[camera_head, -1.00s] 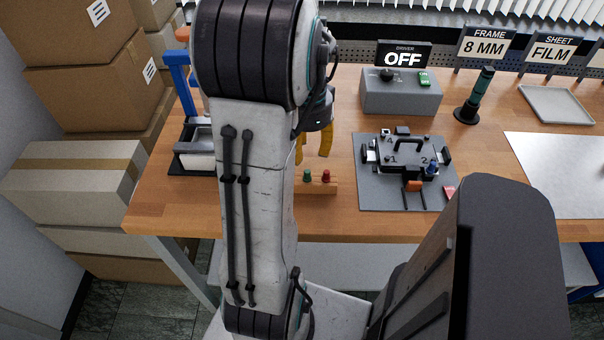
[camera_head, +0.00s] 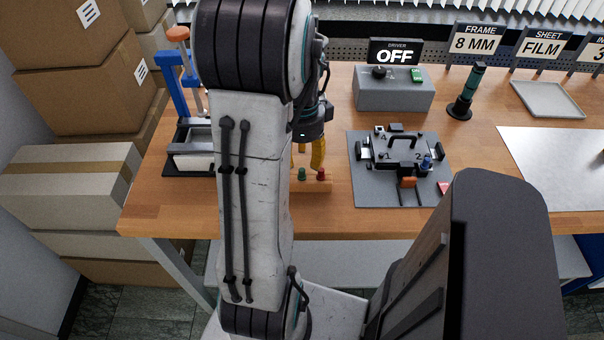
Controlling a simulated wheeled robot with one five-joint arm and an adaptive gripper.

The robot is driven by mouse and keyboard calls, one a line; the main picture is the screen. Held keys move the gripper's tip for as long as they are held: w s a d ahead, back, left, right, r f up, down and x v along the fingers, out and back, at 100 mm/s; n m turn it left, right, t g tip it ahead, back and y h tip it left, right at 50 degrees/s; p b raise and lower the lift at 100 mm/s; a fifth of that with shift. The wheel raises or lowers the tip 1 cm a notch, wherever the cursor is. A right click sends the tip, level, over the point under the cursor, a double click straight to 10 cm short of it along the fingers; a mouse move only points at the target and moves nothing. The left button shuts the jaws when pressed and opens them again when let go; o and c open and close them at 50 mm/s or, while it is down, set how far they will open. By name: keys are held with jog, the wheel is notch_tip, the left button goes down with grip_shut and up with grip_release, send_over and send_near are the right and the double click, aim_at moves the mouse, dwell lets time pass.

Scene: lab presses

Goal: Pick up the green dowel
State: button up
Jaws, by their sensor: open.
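The green dowel (camera_head: 302,174) stands upright in a small wooden block (camera_head: 313,186) near the table's front edge. A red dowel (camera_head: 321,174) stands in the same block just to its right. My gripper (camera_head: 309,160) points down with yellow fingers, above and behind the dowels. It is open and holds nothing. One finger shows clearly above the red dowel, the other is partly hidden by my arm. My arm also hides the left end of the block.
A grey plate with a black numbered fixture (camera_head: 360,190) lies to the right. Behind it stands the grey driver box (camera_head: 394,95), reading OFF. A dark green tool (camera_head: 466,90) stands upright. A blue press (camera_head: 172,95) is at the left. Cardboard boxes (camera_head: 65,185) stack beyond the table.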

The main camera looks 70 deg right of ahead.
aim_at(302, 169)
jog(key=shift+a+f, duration=0.1)
jog(key=shift+f, duration=2.05)
jog(key=shift+c, duration=0.3)
grip_shut()
